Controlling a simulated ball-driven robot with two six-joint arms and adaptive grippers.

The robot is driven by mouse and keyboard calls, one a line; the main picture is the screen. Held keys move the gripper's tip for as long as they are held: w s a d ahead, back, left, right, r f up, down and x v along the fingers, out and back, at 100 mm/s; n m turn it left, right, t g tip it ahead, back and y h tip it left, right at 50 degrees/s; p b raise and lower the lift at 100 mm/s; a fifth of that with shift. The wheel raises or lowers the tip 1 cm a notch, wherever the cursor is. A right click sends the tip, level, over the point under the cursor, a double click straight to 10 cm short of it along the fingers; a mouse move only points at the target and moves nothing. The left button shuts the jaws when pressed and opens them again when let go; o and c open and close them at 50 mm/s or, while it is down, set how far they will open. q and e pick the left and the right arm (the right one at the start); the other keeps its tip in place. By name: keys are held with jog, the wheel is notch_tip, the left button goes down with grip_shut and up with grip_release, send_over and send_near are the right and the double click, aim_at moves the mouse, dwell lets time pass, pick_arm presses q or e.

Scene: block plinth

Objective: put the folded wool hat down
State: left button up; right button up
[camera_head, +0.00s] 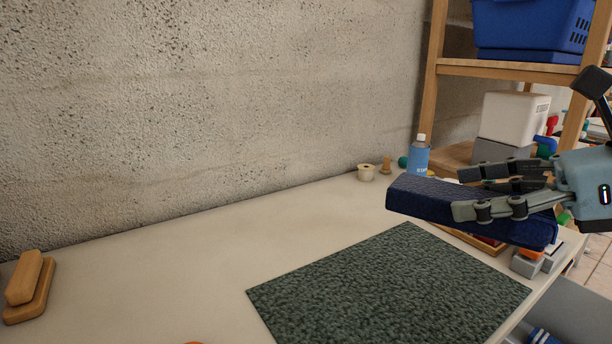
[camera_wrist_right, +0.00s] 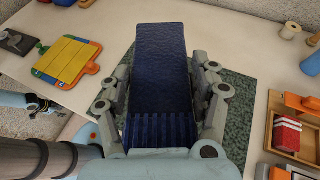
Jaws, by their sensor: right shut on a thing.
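The folded wool hat (camera_head: 420,200) is a dark blue, thick, long bundle. My right gripper (camera_head: 463,192) comes in from the right in the head view and is shut on it, one finger on each side. The hat is held roughly level, above the table's right part, near the green mat's far right corner. In the right wrist view the hat (camera_wrist_right: 160,62) lies between the two fingers, its ribbed end close to the palm. The mat (camera_wrist_right: 238,110) shows partly behind it.
The dark green mat (camera_head: 385,290) lies bare on the pale table (camera_head: 210,260). A wooden block piece (camera_head: 30,285) sits far left. A blue bottle (camera_head: 418,158) and a spool (camera_head: 366,173) stand near the wall. A red-and-white item in an orange-brown tray (camera_wrist_right: 287,135) lies beside the mat.

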jog(key=shift+w+r, duration=0.1)
jog(key=shift+r, duration=0.05)
jog(key=shift+w+d+r+m+t+h, duration=0.15)
jog(key=shift+w+d+m+t+h, duration=0.25)
jog(key=shift+w, duration=0.2)
jog(key=shift+w+d+r+m+t+h, duration=0.15)
jog(key=shift+w+d+m+t+h, duration=0.15)
jog(key=shift+w+d+m+t, duration=0.25)
jog(key=d+m+h+p, duration=0.1)
jog(key=m+t+h+b, duration=0.2)
send_over(412, 290)
notch_tip(412, 290, down, 15)
jog(key=shift+r, duration=0.1)
notch_tip(412, 290, down, 4)
jog(key=shift+f+b, duration=0.1)
jog(key=shift+b, duration=0.55)
